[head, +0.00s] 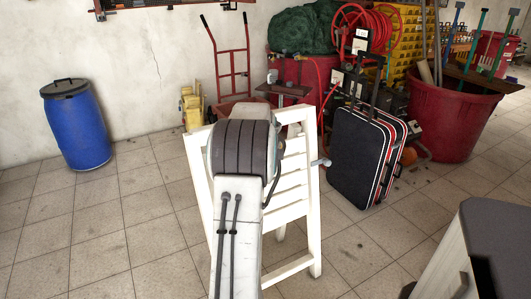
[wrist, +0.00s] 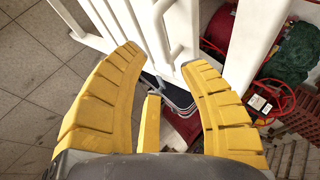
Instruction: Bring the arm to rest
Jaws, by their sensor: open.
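My arm reaches forward over the floor in the head view and hides my gripper there. In the wrist view my gripper (wrist: 163,57) has its two yellow ribbed fingers spread apart, with nothing between them. White slatted furniture (head: 293,212) stands directly beyond and around my arm in the head view. Its white bars (wrist: 205,30) also show just past the fingertips in the wrist view. I cannot tell whether the fingers touch them.
A black suitcase (head: 357,157) stands right of the white furniture. A red hand truck (head: 232,75) leans at the wall, a blue barrel (head: 77,128) stands left, and a red tub (head: 445,125) right. A cabinet (head: 475,255) is near right. Floor at left is clear.

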